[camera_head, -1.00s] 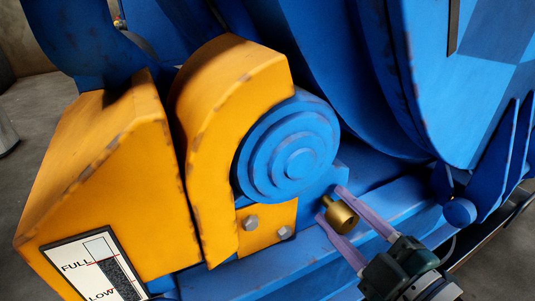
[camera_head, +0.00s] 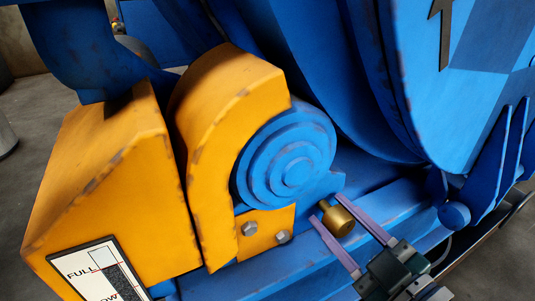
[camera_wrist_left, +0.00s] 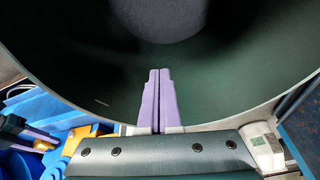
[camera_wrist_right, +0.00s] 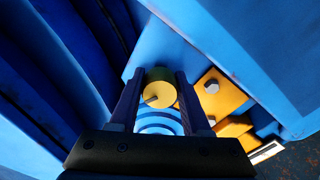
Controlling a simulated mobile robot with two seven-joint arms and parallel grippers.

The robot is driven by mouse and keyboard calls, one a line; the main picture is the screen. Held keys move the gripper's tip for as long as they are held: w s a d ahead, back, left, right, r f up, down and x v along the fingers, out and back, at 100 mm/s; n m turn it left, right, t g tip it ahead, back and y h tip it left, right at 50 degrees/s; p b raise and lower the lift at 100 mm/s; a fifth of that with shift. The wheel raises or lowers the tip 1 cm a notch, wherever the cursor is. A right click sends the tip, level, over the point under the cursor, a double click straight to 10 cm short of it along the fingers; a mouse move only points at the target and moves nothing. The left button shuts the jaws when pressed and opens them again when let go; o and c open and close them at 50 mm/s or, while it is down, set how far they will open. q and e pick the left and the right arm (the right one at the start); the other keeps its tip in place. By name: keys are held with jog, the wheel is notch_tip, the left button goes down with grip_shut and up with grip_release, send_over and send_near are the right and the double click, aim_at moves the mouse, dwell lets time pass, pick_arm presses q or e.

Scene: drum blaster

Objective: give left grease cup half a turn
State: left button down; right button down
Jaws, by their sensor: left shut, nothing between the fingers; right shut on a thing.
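A small brass grease cup (camera_head: 341,222) sits at the lower right of the round stepped blue bearing cover (camera_head: 290,165). My right gripper (camera_head: 325,207) is shut on the cup, one purple finger on each side. In the right wrist view the cup (camera_wrist_right: 158,93) shows its round end, with a dark line on it, between the fingers. My left gripper (camera_wrist_left: 159,72) shows only in the left wrist view. Its purple fingers are together with nothing between them, before a large dark round opening or hollow.
An orange guard (camera_head: 230,110) with bolts and an orange box (camera_head: 105,180) with a level gauge (camera_head: 100,270) stand left of the cup. The large blue drum (camera_head: 400,80) rises behind it. A blue beam (camera_head: 275,275) runs below.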

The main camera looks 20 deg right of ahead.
jog(key=m, duration=0.3)
jog(key=shift+r+m+p, duration=0.2)
jog(key=shift+m+p, duration=0.1)
jog(key=shift+m, duration=0.1)
jog(key=m, duration=0.4)
jog(key=shift+w, duration=0.1)
jog(key=m, duration=0.8)
jog(key=shift+m, duration=0.3)
jog(key=m, duration=0.4)
jog(key=shift+a+m, duration=0.1)
jog(key=shift+m, duration=0.2)
jog(key=m, duration=0.3)
jog(key=shift+m+b, duration=0.3)
jog(key=shift+b, duration=0.05)
jog(key=m+b, duration=0.1)
jog(key=m, duration=0.3)
jog(key=shift+m+b, duration=0.5)
jog(key=shift+m, duration=2)
